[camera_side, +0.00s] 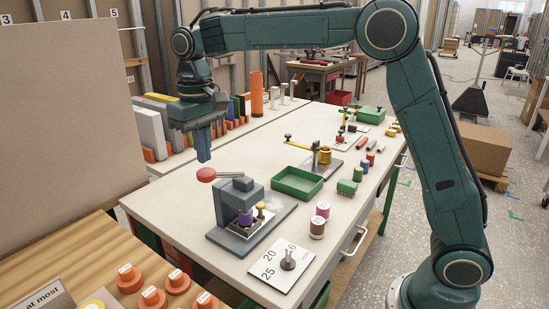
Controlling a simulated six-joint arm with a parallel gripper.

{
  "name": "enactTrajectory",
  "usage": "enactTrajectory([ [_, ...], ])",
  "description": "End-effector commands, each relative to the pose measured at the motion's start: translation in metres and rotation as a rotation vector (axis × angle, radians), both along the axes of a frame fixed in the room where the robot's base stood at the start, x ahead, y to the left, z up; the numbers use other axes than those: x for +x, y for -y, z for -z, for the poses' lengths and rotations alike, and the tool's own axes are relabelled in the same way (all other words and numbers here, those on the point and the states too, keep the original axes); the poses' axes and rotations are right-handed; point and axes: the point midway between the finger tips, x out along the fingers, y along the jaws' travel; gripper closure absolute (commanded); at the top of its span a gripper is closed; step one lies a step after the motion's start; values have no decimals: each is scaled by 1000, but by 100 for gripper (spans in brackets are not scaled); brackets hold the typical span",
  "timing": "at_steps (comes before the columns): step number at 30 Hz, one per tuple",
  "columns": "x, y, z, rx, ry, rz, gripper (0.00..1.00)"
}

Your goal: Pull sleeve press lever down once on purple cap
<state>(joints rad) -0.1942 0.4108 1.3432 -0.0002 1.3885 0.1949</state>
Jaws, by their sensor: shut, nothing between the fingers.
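The sleeve press (240,200) is a grey block on a grey base plate at the near left part of the white table. Its lever ends in a red knob (206,174), which sticks out to the left at about the height of the block's top. The purple cap (245,217) sits in the press at the front of the block, partly hidden by it. My gripper (203,158) points down above and just behind the red knob, with its fingers closed and empty. I cannot tell whether the fingertips touch the knob.
A yellow-topped peg (261,207) stands beside the purple cap. A number card with a peg (283,266), small spools (317,227) and a green tray (298,183) lie to the right. Orange parts (153,297) occupy the wooden bench at front left. Open tabletop lies behind the press.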

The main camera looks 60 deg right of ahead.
Motion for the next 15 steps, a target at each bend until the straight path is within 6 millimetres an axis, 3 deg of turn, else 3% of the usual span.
enactTrajectory([
  [6, 0, 0, 16, 0, 0, 0, 100],
  [15, 0, 0, 20, 0, 0, 0, 100],
])
